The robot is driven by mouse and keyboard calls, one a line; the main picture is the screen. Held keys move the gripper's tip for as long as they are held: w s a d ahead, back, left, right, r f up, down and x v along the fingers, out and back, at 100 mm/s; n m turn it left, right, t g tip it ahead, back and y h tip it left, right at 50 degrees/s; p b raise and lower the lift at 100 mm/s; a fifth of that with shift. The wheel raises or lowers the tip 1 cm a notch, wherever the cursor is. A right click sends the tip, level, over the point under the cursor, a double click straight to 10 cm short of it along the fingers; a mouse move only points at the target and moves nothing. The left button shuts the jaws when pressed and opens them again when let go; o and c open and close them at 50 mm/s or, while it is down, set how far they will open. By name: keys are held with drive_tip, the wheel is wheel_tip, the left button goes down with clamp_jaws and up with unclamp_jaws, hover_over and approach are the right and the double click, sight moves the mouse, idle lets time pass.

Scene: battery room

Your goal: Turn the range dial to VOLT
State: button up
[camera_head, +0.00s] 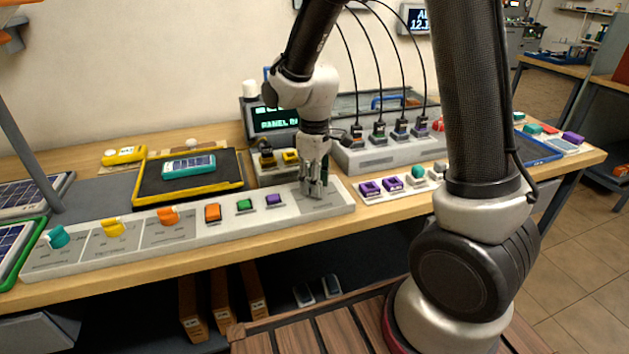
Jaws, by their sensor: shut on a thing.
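A long pale control panel (205,241) lies along the front of the bench. My gripper (314,192) points straight down at the panel's right end, over a grey label plate (322,204). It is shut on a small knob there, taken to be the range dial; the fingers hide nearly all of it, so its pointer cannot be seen. Three other dials sit to the left on the panel: a teal dial (57,237), a yellow dial (113,227) and an orange dial (168,215). The plate lettering, VOLT included, is too small to read.
Orange, green and purple buttons (274,199) stand left of my gripper. Behind are a lit display (273,118) and a grey unit (385,153) with black cables. Purple blocks (370,188) lie to the right. A yellow-edged tray (205,192) holds a teal meter.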

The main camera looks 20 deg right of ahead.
drive_tip(key=shift+n, duration=2.1)
drive_tip(key=o, duration=1.1)
drive_tip(key=shift+c, duration=0.2)
drive_tip(key=shift+r, duration=0.1)
wheel_tip(320, 180, up, 12)
